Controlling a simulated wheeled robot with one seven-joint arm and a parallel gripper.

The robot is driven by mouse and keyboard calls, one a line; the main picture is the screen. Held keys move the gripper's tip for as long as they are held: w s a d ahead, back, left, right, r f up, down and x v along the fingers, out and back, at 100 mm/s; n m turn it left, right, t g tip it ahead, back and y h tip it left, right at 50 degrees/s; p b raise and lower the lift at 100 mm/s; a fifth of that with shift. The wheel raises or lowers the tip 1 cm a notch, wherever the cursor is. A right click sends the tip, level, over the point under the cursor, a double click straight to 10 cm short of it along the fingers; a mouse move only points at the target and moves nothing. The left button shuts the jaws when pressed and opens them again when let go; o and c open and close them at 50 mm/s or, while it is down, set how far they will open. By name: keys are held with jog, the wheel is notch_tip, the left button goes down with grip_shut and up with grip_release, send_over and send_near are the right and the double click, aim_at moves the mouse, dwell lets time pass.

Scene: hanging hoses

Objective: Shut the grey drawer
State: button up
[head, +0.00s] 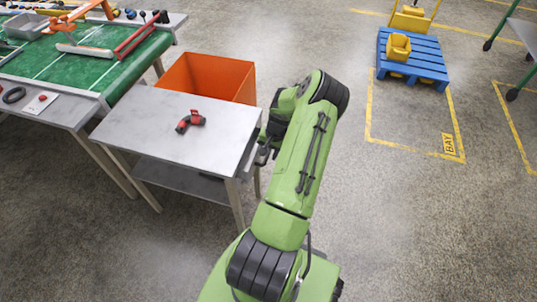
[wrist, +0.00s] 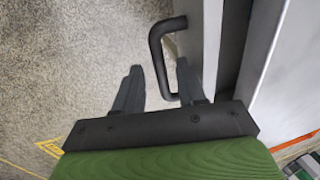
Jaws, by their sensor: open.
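The grey drawer's front (wrist: 208,45) shows edge-on in the wrist view, right of my gripper. A darker strip lies between it and the grey cabinet side, so it seems to stand a little out; how far I cannot tell. Its black bar handle (wrist: 156,50) sticks out to the left from this front. My gripper (wrist: 159,68) is open, one finger on each side of the handle's bar, with visible gaps. In the head view my gripper (head: 264,152) is at the right side of the grey worktable (head: 170,125), where my arm mostly hides the drawer.
A red and black tool (head: 190,121) lies on the worktable. An orange bin (head: 207,77) stands behind it. A green-topped bench (head: 75,60) is at the left. A blue pallet (head: 425,68) with yellow bins is at the far right. The floor right of my arm is clear.

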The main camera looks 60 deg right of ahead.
aim_at(258, 147)
jog(key=shift+f, duration=0.1)
grip_shut()
dwell(0.3)
jog(key=shift+w+a, duration=0.2)
jog(key=shift+w, duration=0.85)
jog(key=shift+w+a, duration=0.15)
jog(key=shift+w, duration=0.9)
grip_release()
jog(key=shift+w, duration=0.1)
